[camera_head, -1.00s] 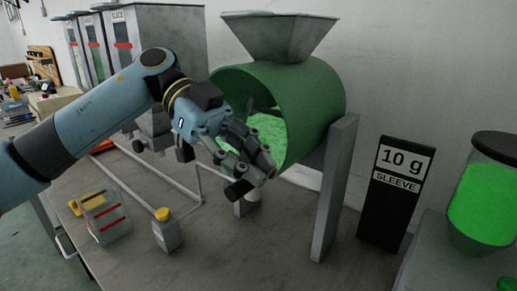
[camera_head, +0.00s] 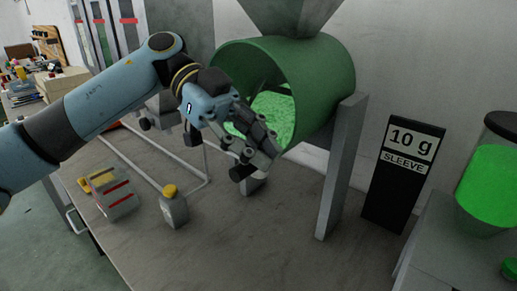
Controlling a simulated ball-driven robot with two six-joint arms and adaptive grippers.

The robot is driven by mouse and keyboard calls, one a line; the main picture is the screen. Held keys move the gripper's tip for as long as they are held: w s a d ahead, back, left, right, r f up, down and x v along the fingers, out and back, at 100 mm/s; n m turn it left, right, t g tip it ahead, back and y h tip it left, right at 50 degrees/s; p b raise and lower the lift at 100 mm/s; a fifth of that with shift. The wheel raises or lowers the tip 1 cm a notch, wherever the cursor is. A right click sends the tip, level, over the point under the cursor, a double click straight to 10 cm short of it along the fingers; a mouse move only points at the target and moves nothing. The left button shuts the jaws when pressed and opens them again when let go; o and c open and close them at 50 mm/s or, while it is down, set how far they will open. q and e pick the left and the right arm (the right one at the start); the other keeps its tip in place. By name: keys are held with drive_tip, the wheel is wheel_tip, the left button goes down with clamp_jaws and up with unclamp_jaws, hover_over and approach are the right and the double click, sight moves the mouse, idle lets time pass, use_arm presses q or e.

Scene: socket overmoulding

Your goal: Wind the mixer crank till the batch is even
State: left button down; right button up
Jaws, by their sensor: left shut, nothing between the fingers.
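The green mixer drum (camera_head: 318,62) lies on its side with its open mouth facing left and toward me. Light green, speckled granules (camera_head: 275,113) show inside. The grey gripper of my left arm (camera_head: 266,155) is shut and empty, in front of the lower rim of the mouth. It hides part of the opening. A dark, stubby cylinder (camera_head: 240,172) shows just below the fingers; I cannot tell whether it is the crank's grip or part of my gripper. The rest of the crank cannot be made out. My right gripper is not in view.
A grey post (camera_head: 341,165) stands right of the drum, with a black "10 g SLEEVE" sign (camera_head: 388,205) beyond it. A green-filled container (camera_head: 488,185) is at right. The front tabletop is clear.

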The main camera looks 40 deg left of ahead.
use_arm(q)
drive_tip(key=a+r+p, duration=0.5)
drive_tip(key=r+p, duration=0.2)
drive_tip(key=r, duration=0.1)
drive_tip(key=shift+w+a+r, duration=0.2)
drive_tip(key=shift+w+a, duration=0.05)
